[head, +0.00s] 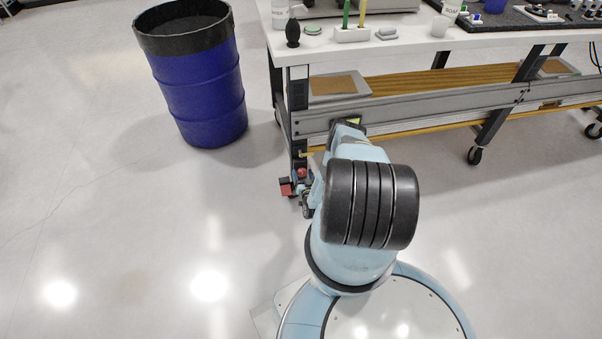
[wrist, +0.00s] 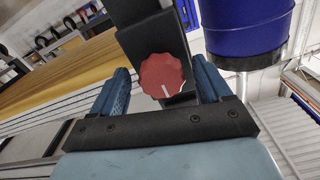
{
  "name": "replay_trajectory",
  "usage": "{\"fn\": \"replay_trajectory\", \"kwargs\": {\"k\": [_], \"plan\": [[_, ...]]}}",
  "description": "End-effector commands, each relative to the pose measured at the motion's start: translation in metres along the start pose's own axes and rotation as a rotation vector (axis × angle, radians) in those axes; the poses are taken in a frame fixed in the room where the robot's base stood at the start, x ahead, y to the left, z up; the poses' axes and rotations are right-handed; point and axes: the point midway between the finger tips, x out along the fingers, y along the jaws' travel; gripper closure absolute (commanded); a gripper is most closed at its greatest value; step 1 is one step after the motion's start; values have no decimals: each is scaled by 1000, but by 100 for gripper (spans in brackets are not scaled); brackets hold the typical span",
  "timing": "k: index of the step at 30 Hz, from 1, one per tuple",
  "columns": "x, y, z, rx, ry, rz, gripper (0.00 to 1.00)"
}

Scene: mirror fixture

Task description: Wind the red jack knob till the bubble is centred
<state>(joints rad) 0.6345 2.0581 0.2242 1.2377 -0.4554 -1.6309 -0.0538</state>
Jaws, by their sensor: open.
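The red jack knob (wrist: 163,75) has a scalloped rim and a white line pointing toward the lower part of the wrist view. It sits on a dark bracket on the bench leg. It also shows small in the head view (head: 302,173), low on the near-left leg, left of my arm. My gripper (wrist: 161,68) is open, with one blue finger on each side of the knob and visible gaps between. No contact shows. A small yellow-green patch (head: 354,121) on the bench rail may be the level; I cannot make out a bubble.
A white-topped bench (head: 400,46) on casters holds bottles and small parts. A red block (head: 286,187) is at the leg beside the knob. A blue drum (head: 200,95) stands left of the bench. The floor at left is clear.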

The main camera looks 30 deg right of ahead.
Motion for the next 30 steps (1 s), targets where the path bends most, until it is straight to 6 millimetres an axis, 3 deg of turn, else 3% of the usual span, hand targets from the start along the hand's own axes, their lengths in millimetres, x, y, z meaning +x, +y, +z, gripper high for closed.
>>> {"fn": "replay_trajectory", "kwargs": {"k": [10,27,30], "plan": [[1,-1,0,0,-1,-2,22],[1,2,0,0,0,2,77],[1,0,0,-1,0,1,78]]}}
